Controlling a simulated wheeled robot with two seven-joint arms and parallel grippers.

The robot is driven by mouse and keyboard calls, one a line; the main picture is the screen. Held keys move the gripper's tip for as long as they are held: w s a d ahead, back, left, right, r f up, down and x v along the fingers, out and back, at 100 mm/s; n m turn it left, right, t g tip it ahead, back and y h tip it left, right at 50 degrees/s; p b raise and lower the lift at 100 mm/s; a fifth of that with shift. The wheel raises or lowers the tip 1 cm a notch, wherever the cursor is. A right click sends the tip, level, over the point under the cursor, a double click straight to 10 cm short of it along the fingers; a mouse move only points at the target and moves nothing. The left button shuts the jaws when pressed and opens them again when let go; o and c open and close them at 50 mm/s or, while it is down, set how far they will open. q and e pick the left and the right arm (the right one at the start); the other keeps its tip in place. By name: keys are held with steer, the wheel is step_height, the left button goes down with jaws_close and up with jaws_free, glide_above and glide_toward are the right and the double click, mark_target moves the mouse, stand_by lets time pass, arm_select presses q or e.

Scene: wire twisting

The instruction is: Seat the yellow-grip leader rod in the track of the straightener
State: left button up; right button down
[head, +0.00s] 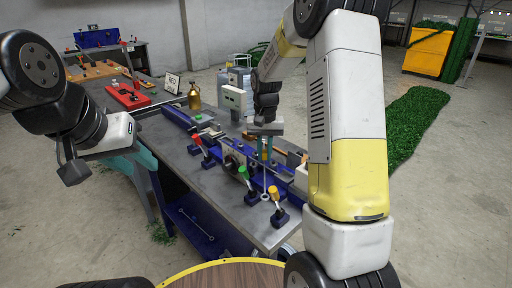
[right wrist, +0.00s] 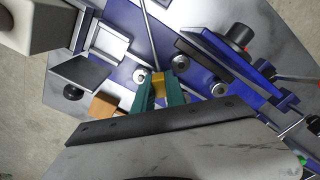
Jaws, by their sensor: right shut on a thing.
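The leader rod (head: 265,176) has a yellow grip, seen between my fingers in the right wrist view (right wrist: 158,84). My right gripper (head: 265,150) is shut on that grip above the bench's front right part. The thin grey rod runs away from the fingers in the right wrist view, over blue metalwork. The blue straightener (head: 283,181) lies below and around the rod, with round metal parts (right wrist: 180,63) near the fingertips. I cannot tell whether the rod touches the track.
The grey bench (head: 215,178) carries levers with red, green and yellow knobs (head: 273,190) along its front. A brown bottle (head: 194,96) and a framed sign (head: 172,83) stand behind. A red tool (head: 128,96) lies on the left table. Some bare bench top is clear.

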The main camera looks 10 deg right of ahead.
mark_target(264, 151)
steer(key=shift+s+f, duration=0.15)
steer(key=shift+f, duration=0.45)
steer(key=c, duration=1.4)
jaws_free()
steer(key=shift+f, duration=0.1)
steer(key=shift+o, duration=0.2)
steer(key=shift+r, duration=0.55)
step_height(264, 151, up, 12)
steer(key=s+r+n+t+y, duration=0.1)
steer(key=s+r+t, duration=0.2)
steer(key=s+r, duration=0.6)
steer(key=s+a+f+n+t+y, duration=0.1)
steer(key=s+a+f+n+t, duration=0.1)
steer(key=s, duration=1.3)
steer(key=shift+s+f+t, duration=0.3)
steer(key=shift+f+t, duration=0.3)
